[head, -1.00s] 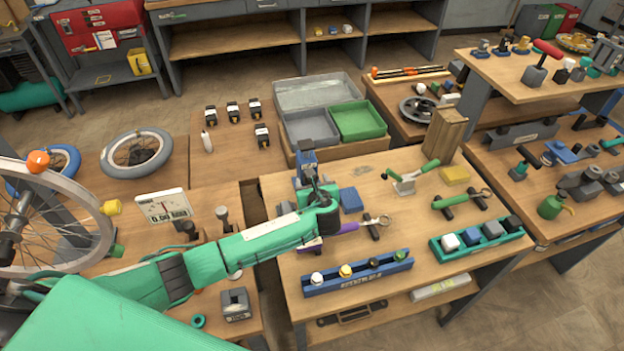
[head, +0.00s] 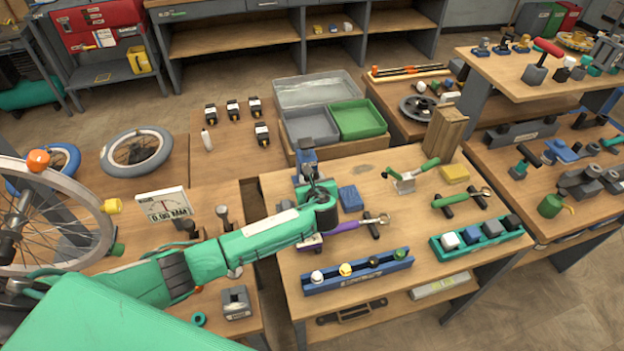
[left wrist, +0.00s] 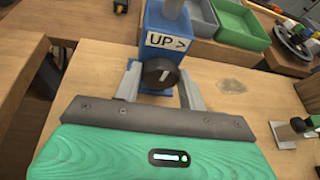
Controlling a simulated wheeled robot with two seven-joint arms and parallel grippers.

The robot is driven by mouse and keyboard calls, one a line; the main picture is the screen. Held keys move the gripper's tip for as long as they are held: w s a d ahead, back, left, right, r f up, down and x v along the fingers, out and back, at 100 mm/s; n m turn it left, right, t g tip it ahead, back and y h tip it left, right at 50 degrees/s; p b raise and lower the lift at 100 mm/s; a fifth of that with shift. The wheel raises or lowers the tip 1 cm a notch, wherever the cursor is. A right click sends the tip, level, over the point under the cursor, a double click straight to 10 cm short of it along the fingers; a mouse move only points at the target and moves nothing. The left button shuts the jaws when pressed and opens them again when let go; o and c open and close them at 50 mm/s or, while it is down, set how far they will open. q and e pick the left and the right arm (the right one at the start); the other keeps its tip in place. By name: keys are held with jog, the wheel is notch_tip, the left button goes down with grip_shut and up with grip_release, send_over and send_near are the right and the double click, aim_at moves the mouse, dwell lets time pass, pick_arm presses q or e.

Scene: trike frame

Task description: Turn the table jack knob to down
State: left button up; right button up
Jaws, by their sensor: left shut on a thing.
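The blue table jack (head: 307,155) stands at the back left of the near workbench. In the left wrist view its blue body (left wrist: 180,20) bears a white label reading "UP >". Below the label is its round black knob (left wrist: 158,75) with a short white mark slanting toward the upper right. My left gripper (left wrist: 160,88) is shut on the knob, one grey finger on each side of it. In the head view my left gripper (head: 308,184) is at the front of the jack, and my wrist hides the knob. My right gripper is in neither view.
A blue block (head: 350,199) and a purple-handled tool (head: 345,226) lie just right of my wrist. A blue rack (head: 357,274) is in front. Grey and green bins (head: 360,119) stand behind the jack. A gauge reading 0.00 (head: 163,205) stands to the left.

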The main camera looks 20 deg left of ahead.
pick_arm(q)
jog(key=shift+s+f+n+t+h+b, duration=0.1)
jog(key=shift+f+n+t+h+b, duration=0.1)
jog(key=shift+n+t+h+b, duration=0.65)
jog(key=shift+a+f+n+b, duration=0.1)
jog(key=shift+n+b, duration=0.3)
jog(key=shift+n, duration=0.45)
jog(key=shift+n+t+h+b, duration=0.25)
jog(key=shift+n+t+b, duration=0.1)
jog(key=shift+n+b, duration=0.2)
jog(key=o, duration=1)
